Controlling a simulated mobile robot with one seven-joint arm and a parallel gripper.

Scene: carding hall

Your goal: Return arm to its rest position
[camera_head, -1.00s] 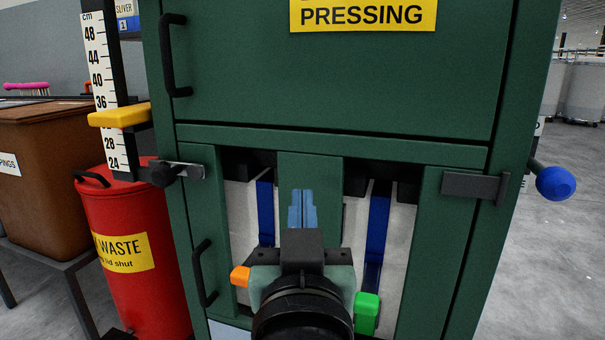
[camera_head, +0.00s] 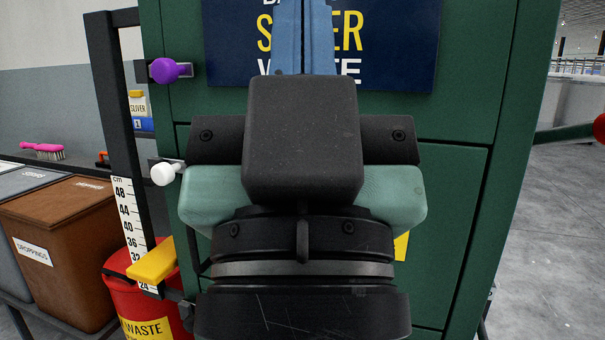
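My gripper (camera_head: 303,38) is large in the middle of the head view, pointing up and away in front of the green machine (camera_head: 455,210). Its two blue fingers lie side by side, close together. Their tips run out of the top of the picture, so I cannot tell whether a gap is left between them. No held object shows in the visible part. The black and pale green wrist hides much of the machine's front and a dark blue sign (camera_head: 400,50) with yellow and white lettering.
At left are a purple knob (camera_head: 165,70), a white knob (camera_head: 163,174), a height scale (camera_head: 128,215) with a yellow pointer (camera_head: 152,260), a red waste bin (camera_head: 130,300) and a brown droppings bin (camera_head: 65,215). A red-ended lever (camera_head: 600,128) sticks out right. The right floor is clear.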

